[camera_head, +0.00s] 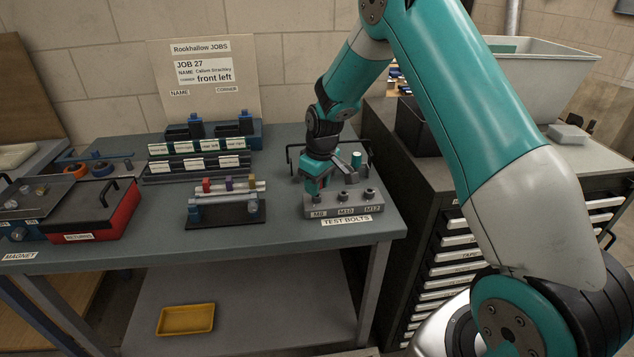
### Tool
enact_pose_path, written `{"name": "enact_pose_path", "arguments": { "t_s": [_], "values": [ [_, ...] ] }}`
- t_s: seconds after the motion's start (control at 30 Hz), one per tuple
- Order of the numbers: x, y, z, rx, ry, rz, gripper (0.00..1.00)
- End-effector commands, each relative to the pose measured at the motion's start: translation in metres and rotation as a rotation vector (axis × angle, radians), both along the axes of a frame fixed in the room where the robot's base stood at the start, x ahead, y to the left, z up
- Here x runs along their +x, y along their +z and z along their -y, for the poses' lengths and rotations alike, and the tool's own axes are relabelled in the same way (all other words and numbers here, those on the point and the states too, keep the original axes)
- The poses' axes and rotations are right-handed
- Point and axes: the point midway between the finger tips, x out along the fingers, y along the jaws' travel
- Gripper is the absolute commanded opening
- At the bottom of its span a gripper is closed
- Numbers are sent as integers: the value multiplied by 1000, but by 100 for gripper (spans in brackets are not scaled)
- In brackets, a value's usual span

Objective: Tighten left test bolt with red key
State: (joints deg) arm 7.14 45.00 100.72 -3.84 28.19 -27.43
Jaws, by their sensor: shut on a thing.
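The test bolt block (345,208) stands at the right front of the bench, with labels M8, M10 and M12 along its front. My gripper (318,186) is low over its left end and shut, with a small red patch of the red key (323,184) showing at the jaws. The gripper covers the left test bolt, so I cannot tell how the key sits on it. The middle bolt (344,196) and right bolt (369,193) show on the block. The key rack (226,212) stands to the left with red, purple and yellow pieces on its bar.
Labelled racks (197,165) and a job board (205,80) are at the back. A red box (100,212) is at left. A drawer cabinet (470,240) stands right of the bench.

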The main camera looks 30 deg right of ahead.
Motion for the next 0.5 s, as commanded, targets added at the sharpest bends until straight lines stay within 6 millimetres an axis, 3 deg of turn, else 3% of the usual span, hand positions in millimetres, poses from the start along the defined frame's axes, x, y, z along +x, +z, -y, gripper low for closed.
{"name": "enact_pose_path", "arguments": {
  "t_s": [0.23, 0.27, 0.37, 0.5],
  "values": [
    [0, -2, 0, 0, 0, 1, 5],
    [0, -2, 0, 0, 0, 1, 22],
    [0, -2, 0, 0, 0, 1, 0],
    [0, -2, 0, -1, -34, 0, 0]
  ]
}}
